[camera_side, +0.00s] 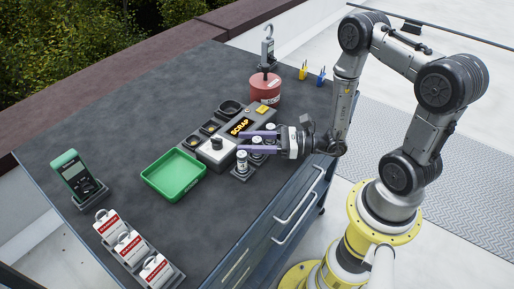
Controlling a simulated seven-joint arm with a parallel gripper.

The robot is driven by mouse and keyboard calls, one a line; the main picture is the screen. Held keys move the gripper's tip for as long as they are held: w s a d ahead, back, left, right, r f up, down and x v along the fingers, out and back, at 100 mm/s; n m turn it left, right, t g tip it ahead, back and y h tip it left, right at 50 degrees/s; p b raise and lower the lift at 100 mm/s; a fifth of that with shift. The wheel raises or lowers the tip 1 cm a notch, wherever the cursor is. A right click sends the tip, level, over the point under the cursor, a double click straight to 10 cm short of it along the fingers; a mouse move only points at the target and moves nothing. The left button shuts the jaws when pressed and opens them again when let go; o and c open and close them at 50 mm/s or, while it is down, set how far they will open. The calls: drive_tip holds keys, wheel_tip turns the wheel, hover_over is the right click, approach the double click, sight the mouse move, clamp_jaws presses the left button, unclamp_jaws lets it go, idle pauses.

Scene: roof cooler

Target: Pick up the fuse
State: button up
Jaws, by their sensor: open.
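Several small white cylinders that look like fuses stand in a row on the bench. The nearest fuse (242,161) is upright on a dark base and shows most clearly. Another fuse (257,141) stands behind it, between or just below my fingers, and a further one (270,127) is at the back. My gripper (241,142) reaches in from the right with its purple fingers level and apart. It is open and appears to hold nothing. The fingers partly hide the row, and I cannot tell whether they touch a fuse.
A green tray (173,190) is empty.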

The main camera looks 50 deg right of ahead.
drive_tip(key=shift+w+a, duration=0.3)
drive_tip(key=shift+w, duration=0.15)
clamp_jaws()
